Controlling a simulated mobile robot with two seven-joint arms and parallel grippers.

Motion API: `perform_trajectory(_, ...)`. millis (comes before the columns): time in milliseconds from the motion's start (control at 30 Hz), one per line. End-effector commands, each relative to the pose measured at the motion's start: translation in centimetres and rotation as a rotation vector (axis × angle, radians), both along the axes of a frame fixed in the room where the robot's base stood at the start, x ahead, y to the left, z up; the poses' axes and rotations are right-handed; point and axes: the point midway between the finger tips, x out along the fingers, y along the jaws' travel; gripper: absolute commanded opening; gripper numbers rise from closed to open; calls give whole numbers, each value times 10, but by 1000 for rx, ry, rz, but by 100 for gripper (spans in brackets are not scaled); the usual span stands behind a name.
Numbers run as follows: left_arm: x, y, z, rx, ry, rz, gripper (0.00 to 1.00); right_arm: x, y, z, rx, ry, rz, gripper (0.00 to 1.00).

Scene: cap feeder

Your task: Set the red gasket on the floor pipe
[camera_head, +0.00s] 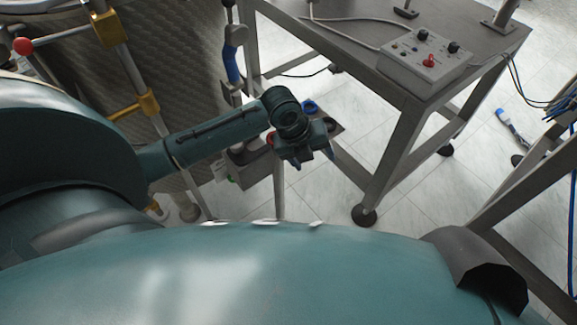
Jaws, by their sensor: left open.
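A red gasket (270,138) shows as a small red arc on a small grey stand (346,131), mostly hidden behind my left wrist. My left gripper (314,161) is open, its fingertips pointing down, just in front of the stand and to the right of the red gasket. No object shows between its fingers. A blue ring (310,106) and a dark ring (330,124) lie on the stand, behind and to the right of my wrist. I cannot clearly make out the floor pipe. My right gripper is not in view.
A metal table (455,52) with a grey control box (425,64) stands at the upper right, its legs close to my gripper. A blue-handled brush (511,126) lies on the floor at the right. The tiled floor (325,196) below the gripper is partly clear.

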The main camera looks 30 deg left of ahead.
Motion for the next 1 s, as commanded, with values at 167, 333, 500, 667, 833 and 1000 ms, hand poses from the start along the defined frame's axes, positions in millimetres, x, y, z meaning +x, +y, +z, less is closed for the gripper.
perform_trajectory(167, -54, -68, -11, -437, 5, 517, 66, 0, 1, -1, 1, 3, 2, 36)
perform_trajectory(333, -95, -83, 16, -885, 73, 1024, 66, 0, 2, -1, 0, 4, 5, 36)
perform_trajectory(500, -130, -61, 56, -1295, 141, 1419, 66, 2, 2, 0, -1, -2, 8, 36)
perform_trajectory(667, -150, -38, 85, -1540, 177, 1598, 66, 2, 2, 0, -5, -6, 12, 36)
perform_trajectory(833, -157, -29, 96, -1630, 193, 1648, 66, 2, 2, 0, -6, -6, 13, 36)
perform_trajectory(1000, -157, -29, 96, -1633, 195, 1647, 66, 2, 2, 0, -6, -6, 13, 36)
